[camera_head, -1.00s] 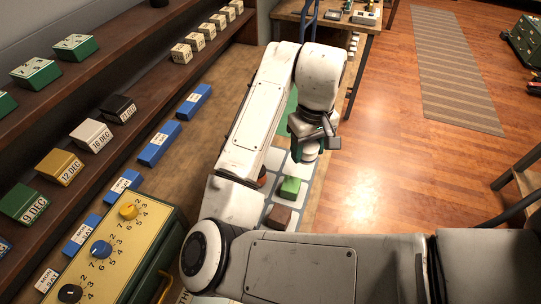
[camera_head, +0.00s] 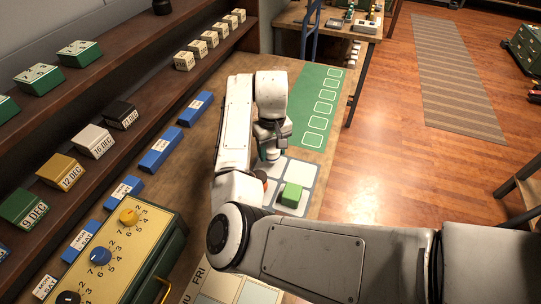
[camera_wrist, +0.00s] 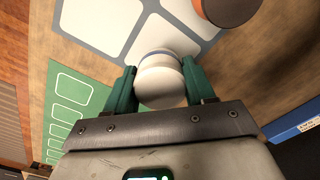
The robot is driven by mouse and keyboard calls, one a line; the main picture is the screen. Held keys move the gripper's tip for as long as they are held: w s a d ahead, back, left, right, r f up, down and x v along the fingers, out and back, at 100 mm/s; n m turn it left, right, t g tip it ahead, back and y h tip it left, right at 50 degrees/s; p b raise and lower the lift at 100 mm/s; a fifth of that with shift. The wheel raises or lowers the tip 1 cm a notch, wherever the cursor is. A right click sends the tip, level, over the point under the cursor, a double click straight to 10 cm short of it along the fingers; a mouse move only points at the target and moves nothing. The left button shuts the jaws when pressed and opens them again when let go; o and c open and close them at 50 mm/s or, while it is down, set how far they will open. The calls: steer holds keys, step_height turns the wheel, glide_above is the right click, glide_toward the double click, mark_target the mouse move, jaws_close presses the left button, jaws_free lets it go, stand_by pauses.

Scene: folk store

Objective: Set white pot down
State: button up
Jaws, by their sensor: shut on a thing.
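The white pot (camera_wrist: 160,75) is between the green fingers of my gripper (camera_wrist: 160,85) in the wrist view. It is round and pale, with a thin blue band near its far end. In the head view my gripper (camera_head: 269,153) is over the upper left part of a grey mat with white squares (camera_head: 301,173); the pot is mostly hidden there by the gripper. Whether the pot touches the mat I cannot tell.
A green block (camera_head: 292,194) sits on the mat. A round brown-topped thing (camera_wrist: 230,8) is near the pot. A green mat with white outlines (camera_head: 318,104) lies beyond. Blue holders (camera_head: 160,155) and a yellow-faced dial box (camera_head: 115,248) stand to the left.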

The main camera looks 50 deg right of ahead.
mark_target(270, 157)
steer(key=shift+w+f, duration=0.25)
steer(key=shift+f+p, duration=0.45)
steer(key=shift+f, duration=1.2)
steer(key=shift+f, duration=0.15)
steer(key=o, duration=1.1)
step_height(270, 157, up, 12)
steer(key=shift+r+b, duration=0.2)
steer(key=shift+b, duration=0.65)
steer(key=shift+d, duration=0.1)
